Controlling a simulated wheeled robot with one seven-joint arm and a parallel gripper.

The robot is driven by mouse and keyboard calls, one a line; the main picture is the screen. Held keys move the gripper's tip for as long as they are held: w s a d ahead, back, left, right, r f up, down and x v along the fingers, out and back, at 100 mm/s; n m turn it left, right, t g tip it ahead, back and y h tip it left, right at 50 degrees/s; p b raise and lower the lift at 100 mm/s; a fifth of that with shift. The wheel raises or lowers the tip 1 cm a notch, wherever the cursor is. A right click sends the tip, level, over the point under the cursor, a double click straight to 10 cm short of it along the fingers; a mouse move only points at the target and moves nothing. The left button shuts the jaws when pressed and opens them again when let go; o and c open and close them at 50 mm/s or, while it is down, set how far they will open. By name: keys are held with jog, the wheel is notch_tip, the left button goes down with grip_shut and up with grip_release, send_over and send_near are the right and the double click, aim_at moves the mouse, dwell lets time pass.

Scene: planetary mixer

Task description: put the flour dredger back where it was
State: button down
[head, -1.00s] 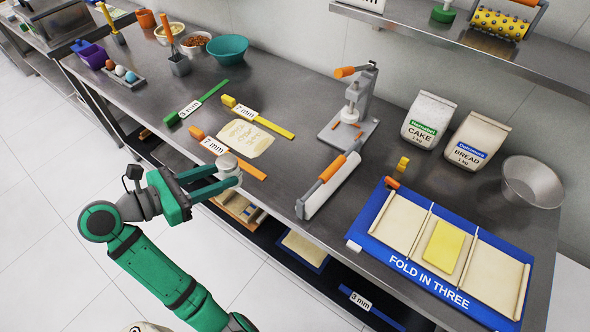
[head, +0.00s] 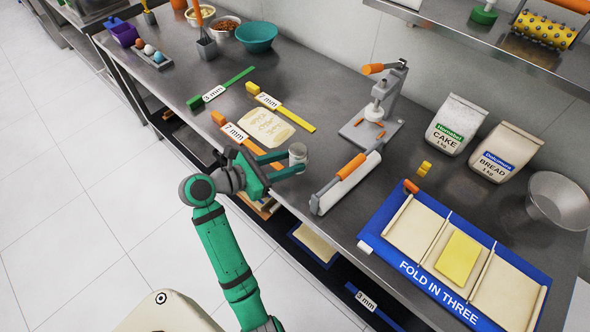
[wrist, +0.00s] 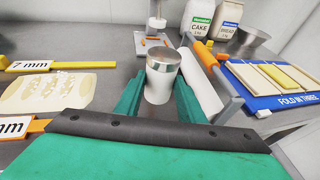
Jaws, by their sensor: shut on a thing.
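The flour dredger is a small pale cylinder (head: 298,153) with a metallic upper rim, upright between the fingers of my gripper (head: 290,165). It also shows in the wrist view (wrist: 161,78), with a green finger on each side. My gripper is shut on it at the front edge of the steel bench (head: 330,100). Whether the dredger's base touches the bench cannot be told. The dough sheet (head: 266,128) lies behind and left of it, and the white roller with an orange handle (head: 345,183) lies to its right.
A press (head: 378,110) stands behind. Two flour bags (head: 456,124), a metal bowl (head: 558,200) and a blue folding mat (head: 400,262) are at right. Some bench between dough and press is clear.

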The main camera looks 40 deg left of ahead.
jog(key=f, duration=0.1)
jog(key=w+f, duration=0.1)
jog(key=d+f, duration=0.1)
jog(key=shift+w+f, duration=0.3)
jog(key=shift+f, duration=0.1)
jog(key=shift+a+f, duration=0.1)
jog(key=shift+f, duration=0.6)
jog(key=c, duration=1.2)
grip_release()
jog(key=shift+f, duration=0.15)
jog(key=shift+s+a+r, duration=0.1)
jog(key=shift+s+r, duration=0.15)
jog(key=v, duration=1.1)
jog(key=shift+s+r, duration=0.1)
jog(key=shift+s, duration=0.15)
